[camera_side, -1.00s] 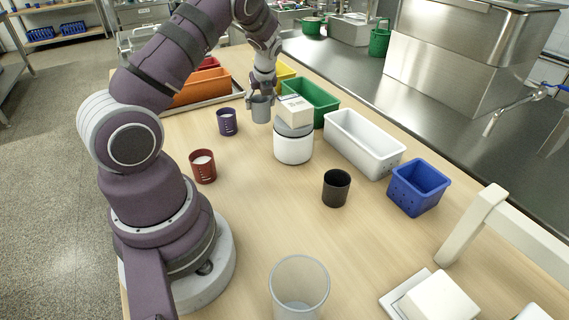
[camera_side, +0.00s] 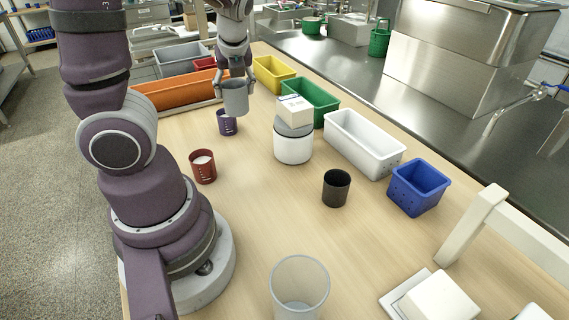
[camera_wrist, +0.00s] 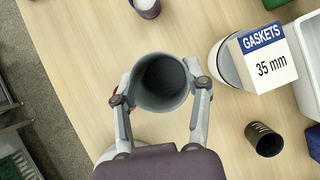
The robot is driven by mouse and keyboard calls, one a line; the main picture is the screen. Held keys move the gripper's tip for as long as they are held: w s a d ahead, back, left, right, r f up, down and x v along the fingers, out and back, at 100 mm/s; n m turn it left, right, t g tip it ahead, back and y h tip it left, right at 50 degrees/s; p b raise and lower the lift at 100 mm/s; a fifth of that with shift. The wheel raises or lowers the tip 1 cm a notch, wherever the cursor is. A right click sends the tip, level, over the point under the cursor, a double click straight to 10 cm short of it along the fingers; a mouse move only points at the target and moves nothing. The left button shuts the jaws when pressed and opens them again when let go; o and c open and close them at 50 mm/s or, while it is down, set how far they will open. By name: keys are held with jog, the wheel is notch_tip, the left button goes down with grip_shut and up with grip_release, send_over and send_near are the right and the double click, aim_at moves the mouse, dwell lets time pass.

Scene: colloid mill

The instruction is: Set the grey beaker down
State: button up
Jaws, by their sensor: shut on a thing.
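The grey beaker (camera_side: 235,98) is held upright between the fingers of my gripper (camera_side: 234,84), in the air above the table in the side view. In the wrist view the beaker (camera_wrist: 161,82) shows from above, with a finger of my gripper (camera_wrist: 160,100) on each side of its wall. Its inside is dark and looks empty. In the side view the beaker partly covers the purple cup (camera_side: 227,123) behind or below it. How high its base is above the table is hard to tell.
A white and grey colloid mill (camera_side: 293,147) with a box labelled GASKETS 35 mm (camera_wrist: 265,55) on top stands to the right. A red cup (camera_side: 203,167), a black cup (camera_side: 336,187), a clear beaker (camera_side: 299,290) and several coloured bins are around. Bare table lies between them.

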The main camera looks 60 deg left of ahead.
notch_tip(320, 180, up, 7)
jog(key=w+d+m+t+h, duration=0.25)
jog(key=w+d+m, duration=0.45)
jog(key=d, duration=0.5)
jog(key=s+d+m+t+h, duration=0.3)
jog(key=d+m, duration=0.6)
jog(key=d, duration=1)
jog(key=shift+g+h, duration=0.25)
jog(key=shift+g, duration=0.1)
jog(key=f, duration=1.3)
jog(key=w+f, duration=0.1)
jog(key=f, duration=0.5)
jog(key=shift+w+a+f, duration=0.1)
jog(key=shift+a+f, duration=0.1)
jog(key=shift+f, duration=0.15)
jog(key=shift+o, duration=1.4)
jog(key=shift+f, duration=0.2)
jog(key=o, duration=0.5)
jog(key=shift+c, duration=0.2)
